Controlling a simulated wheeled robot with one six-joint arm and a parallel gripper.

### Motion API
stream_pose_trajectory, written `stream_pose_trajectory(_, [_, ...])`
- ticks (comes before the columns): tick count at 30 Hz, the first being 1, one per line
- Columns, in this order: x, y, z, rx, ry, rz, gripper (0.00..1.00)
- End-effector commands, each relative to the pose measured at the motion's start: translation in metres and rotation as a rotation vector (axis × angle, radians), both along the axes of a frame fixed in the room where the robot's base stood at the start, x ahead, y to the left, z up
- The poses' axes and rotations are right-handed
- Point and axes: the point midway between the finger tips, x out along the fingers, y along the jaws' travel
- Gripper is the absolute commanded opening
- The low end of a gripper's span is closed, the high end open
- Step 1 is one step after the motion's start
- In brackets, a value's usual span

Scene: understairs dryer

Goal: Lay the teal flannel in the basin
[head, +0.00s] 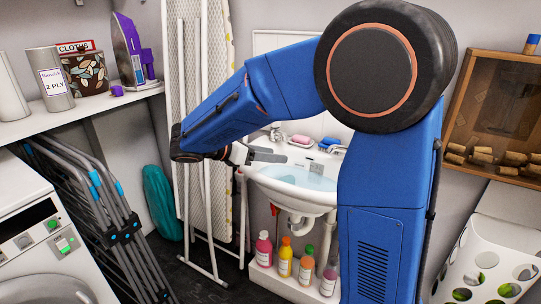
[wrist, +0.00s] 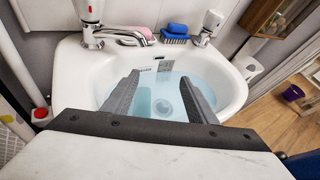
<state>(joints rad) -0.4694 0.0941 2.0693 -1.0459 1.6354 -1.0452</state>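The white basin (head: 309,201) hangs on the back wall and holds clear, pale blue water; it also fills the middle of the wrist view (wrist: 84,76). My gripper (head: 268,155) is at the left of the basin in the head view, above its rim. In the wrist view my gripper (wrist: 160,78) has its two grey fingers wide apart over the water, with nothing visible between them. The drain shows under the water.
Taps (wrist: 96,25), pink soap (head: 300,139) and a blue-topped brush (wrist: 176,32) sit along the basin's back edge. Several bottles (head: 285,257) stand below. Folded racks (head: 100,215), a teal rounded object (head: 160,202) and an ironing board (head: 222,90) stand left.

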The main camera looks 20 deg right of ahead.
Motion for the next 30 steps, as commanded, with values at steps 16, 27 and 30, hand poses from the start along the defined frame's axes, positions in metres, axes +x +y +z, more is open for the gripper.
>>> stream_pose_trajectory(16, [-0.003,0.04,0.016,0.001,-0.001,0.004,0.52])
stream_pose_trajectory(27, [-0.011,0.109,0.044,0.002,-0.001,0.004,0.52])
stream_pose_trajectory(30, [-0.012,0.126,0.051,0.001,-0.001,0.004,0.52])
